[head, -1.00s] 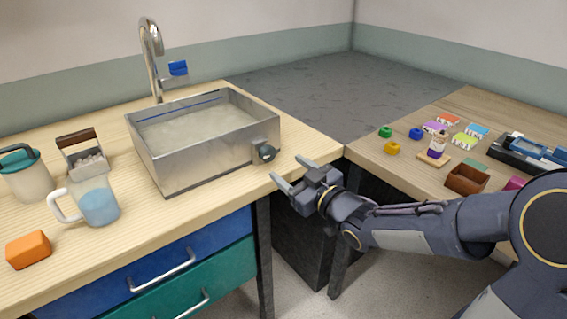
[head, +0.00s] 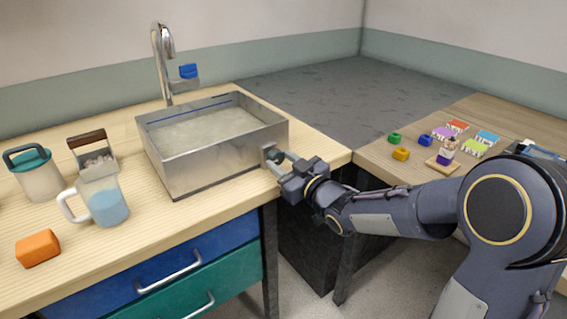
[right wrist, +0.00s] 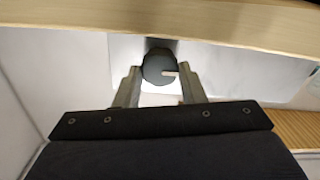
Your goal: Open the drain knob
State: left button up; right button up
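The drain knob (right wrist: 158,66) is a dark round knob with a pale mark, on the right end of the metal sink (head: 185,170). In the head view the gripper partly hides it. My right gripper (head: 274,161) is at the knob. In the right wrist view its two fingers (right wrist: 158,88) are apart, one on each side of the knob, with gaps showing, so it is open around or just in front of it. The sink holds cloudy water (head: 205,128). My left gripper is not in view.
A faucet (head: 160,60) with a blue handle stands behind the sink. A blue-filled pitcher (head: 105,200), a lidded jar (head: 38,178), a handled container (head: 92,155) and an orange block (head: 38,248) are at left. Small coloured objects lie on the right table (head: 380,160).

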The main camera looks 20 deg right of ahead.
jog(key=shift+c, duration=1.1)
jog(key=shift+f+n+b, duration=0.2)
jog(key=shift+n+b, duration=0.4)
jog(key=shift+b, duration=0.25)
jog(key=n+b, duration=0.9)
jog(key=b, duration=0.1)
jog(key=shift+f+b, duration=0.1)
jog(key=shift+b, duration=0.2)
jog(key=n+b, duration=0.2)
jog(key=n, duration=0.2)
jog(key=shift+b, duration=0.35)
jog(key=shift+n+b, duration=0.85)
jog(key=shift+n, duration=0.95)
jog(key=shift+r, duration=0.2)
jog(key=o, duration=1)
